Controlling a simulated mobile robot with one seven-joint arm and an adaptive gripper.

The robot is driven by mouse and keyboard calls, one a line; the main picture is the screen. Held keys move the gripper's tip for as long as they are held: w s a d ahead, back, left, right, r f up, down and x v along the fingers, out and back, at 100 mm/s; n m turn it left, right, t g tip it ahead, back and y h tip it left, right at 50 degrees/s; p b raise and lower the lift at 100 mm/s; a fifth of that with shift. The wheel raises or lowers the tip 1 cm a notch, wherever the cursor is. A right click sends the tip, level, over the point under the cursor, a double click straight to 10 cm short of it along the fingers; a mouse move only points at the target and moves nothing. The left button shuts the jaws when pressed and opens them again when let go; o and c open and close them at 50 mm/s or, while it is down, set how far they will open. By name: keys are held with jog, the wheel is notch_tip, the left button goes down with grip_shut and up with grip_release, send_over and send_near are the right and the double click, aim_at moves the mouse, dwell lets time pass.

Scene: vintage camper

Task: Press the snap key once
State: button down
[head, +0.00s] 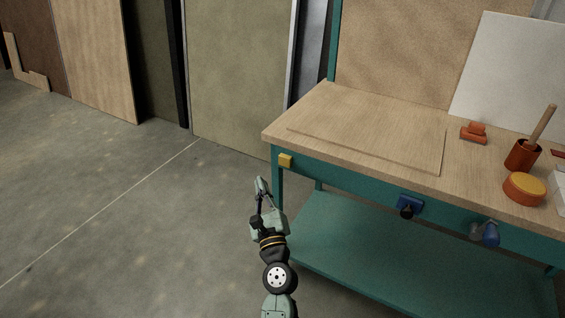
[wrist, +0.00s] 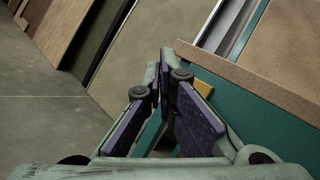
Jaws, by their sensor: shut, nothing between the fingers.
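A small yellow block (head: 286,161), which may be the snap key, sits on the teal front rail of the workbench near its left corner. No label on it can be read. In the wrist view the yellow block (wrist: 216,94) shows just right of the fingers, partly hidden by the right finger. My gripper (head: 261,185) is shut and empty, in front of the bench and a little left of and below the block in the head view. Its fingertips (wrist: 166,62) come together at the top in the wrist view. I see no contact with the block.
An orange stamp-like object (head: 474,132), a cup (head: 522,154) and a yellow-topped round tin (head: 525,188) stand on top. The floor (head: 120,200) at left is clear.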

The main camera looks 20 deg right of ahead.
jog(key=w+d+b, duration=0.1)
jog(key=w+d, duration=0.4)
jog(key=d, duration=0.2)
jog(key=shift+w+b, duration=0.2)
jog(key=shift+b, duration=0.15)
dwell(1.3)
jog(key=shift+w+d, duration=0.25)
jog(key=shift+w+d, duration=0.35)
jog(key=shift+d, duration=0.05)
dwell(0.8)
dwell(0.4)
jog(key=shift+s+a, duration=0.65)
jog(key=shift+a, duration=0.05)
jog(key=shift+s+a+p, duration=0.35)
jog(key=shift+s+a, duration=0.45)
jog(key=shift+a, duration=0.2)
jog(key=shift+s+a+p, duration=0.3)
jog(key=shift+s+a, duration=0.45)
jog(key=shift+a, duration=0.25)
